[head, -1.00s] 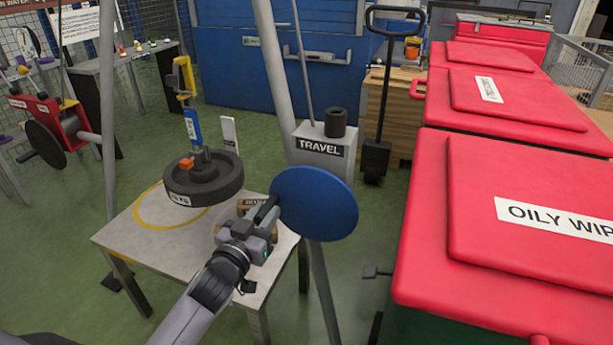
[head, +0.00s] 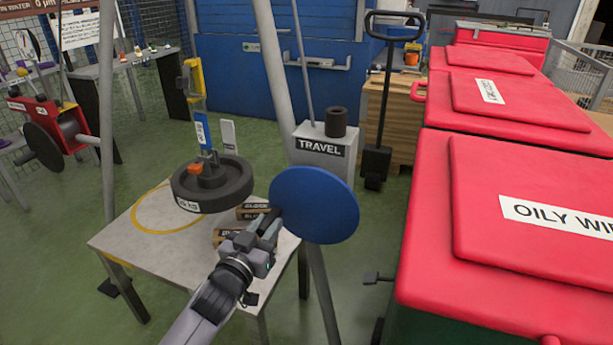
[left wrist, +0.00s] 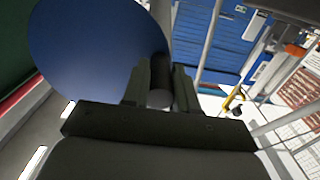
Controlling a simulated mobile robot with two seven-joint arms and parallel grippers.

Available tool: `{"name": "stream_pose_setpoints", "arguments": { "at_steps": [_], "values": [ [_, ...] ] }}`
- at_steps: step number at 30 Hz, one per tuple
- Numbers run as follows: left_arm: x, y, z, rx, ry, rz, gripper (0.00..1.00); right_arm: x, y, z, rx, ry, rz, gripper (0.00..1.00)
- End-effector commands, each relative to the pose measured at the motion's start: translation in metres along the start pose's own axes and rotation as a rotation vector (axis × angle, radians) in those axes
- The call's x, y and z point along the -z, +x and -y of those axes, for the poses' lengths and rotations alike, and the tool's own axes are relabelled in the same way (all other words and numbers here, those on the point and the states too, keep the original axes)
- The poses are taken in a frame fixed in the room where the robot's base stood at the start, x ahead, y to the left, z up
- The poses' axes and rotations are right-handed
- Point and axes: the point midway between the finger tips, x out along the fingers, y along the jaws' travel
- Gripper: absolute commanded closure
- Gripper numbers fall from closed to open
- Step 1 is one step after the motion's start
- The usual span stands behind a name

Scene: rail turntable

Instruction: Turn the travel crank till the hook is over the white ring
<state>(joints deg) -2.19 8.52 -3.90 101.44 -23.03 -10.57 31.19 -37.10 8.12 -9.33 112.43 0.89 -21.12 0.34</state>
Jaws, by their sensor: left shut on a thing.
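The travel crank is a blue disc (head: 318,205) below a grey box marked TRAVEL (head: 322,148). My left gripper (head: 270,220) is shut on the crank's dark handle at the disc's left side. In the left wrist view the handle (left wrist: 161,80) sits between the fingers, with the blue disc (left wrist: 95,50) beside it. A yellow hook piece (head: 194,78) hangs left of the frame leg, with a blue strap and a dark round weight (head: 212,184) below it. I cannot make out a white ring; a yellow ring (head: 140,220) is painted on the table. My right gripper is not in view.
The small grey table (head: 175,245) bears labelled brown blocks (head: 228,236). Slanted grey frame legs (head: 278,90) stand around the crank. Red-lidded bins (head: 480,270) fill the right side. A red winch with a dark disc (head: 45,145) stands at far left.

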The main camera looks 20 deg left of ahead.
Motion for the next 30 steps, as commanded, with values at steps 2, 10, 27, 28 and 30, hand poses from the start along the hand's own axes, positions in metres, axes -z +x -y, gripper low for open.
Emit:
{"name": "stream_pose_setpoints", "arguments": {
  "at_steps": [2,10,27,28,30],
  "values": [
    [-0.001,0.0,0.0,0.002,0.003,0.004,1.0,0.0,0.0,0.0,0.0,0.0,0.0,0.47],
    [-0.003,0.001,-0.001,0.002,0.003,-0.008,1.0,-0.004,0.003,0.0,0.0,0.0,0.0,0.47],
    [-0.023,0.0,-0.014,-0.004,0.001,-0.002,1.0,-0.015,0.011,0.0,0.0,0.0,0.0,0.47],
    [-0.022,0.0,-0.014,-0.004,0.001,-0.002,1.0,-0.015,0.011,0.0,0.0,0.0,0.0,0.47],
    [-0.021,0.0,-0.014,-0.004,0.002,-0.004,1.0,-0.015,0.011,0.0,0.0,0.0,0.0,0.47]
  ]
}}
